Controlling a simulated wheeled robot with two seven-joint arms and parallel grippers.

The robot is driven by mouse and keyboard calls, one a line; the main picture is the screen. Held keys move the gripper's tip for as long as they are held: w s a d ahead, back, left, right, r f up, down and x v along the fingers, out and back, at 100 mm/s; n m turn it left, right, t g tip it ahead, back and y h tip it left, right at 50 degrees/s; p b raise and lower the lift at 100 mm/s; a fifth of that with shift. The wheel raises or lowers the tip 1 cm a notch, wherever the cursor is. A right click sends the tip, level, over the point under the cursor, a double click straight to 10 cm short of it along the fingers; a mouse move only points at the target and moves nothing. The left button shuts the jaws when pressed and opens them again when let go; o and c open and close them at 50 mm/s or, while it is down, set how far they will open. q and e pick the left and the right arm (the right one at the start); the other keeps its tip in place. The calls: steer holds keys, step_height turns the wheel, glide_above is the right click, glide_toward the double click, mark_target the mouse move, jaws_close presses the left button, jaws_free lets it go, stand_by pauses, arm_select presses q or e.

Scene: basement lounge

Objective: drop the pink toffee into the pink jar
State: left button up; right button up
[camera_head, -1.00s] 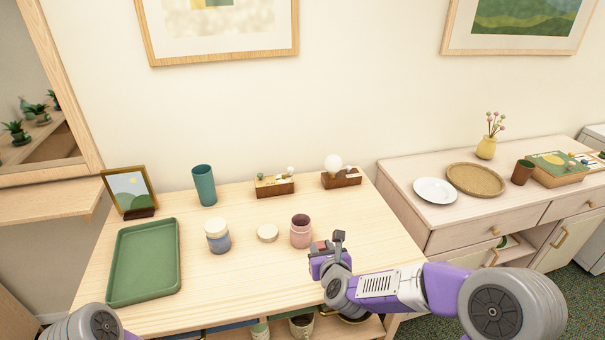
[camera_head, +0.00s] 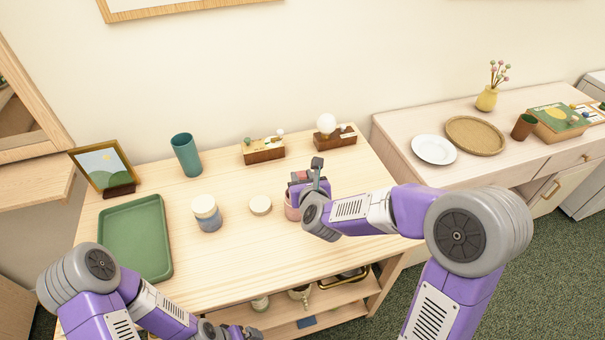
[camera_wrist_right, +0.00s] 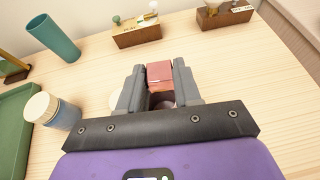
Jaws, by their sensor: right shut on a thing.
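The pink toffee (camera_wrist_right: 160,72) is a small pink block held between the fingers of my right gripper (camera_wrist_right: 160,85). In the head view this gripper (camera_head: 308,177) is over the pink jar (camera_head: 291,208), whose upper part is mostly hidden by the gripper and wrist. In the wrist view part of the jar's round opening (camera_wrist_right: 162,101) shows between the fingers, below the toffee. A round cream lid (camera_head: 260,205) lies on the table just left of the jar. My left gripper (camera_head: 242,332) is at the bottom edge, low and in front of the table; its fingers are unclear.
A blue-and-white jar with a pale lid (camera_head: 206,213), a green tray (camera_head: 128,205), a teal cup (camera_head: 186,155) and a picture frame (camera_head: 103,168) stand to the left. Two wooden blocks (camera_head: 264,156) (camera_head: 336,141) stand behind. The table's (camera_head: 230,255) front is mostly clear.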

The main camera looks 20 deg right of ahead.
steer(key=shift+f, duration=0.7)
steer(key=o, duration=1.1)
steer(key=shift+r, duration=0.1)
steer(key=v, duration=0.7)
steer(key=shift+s, duration=0.3)
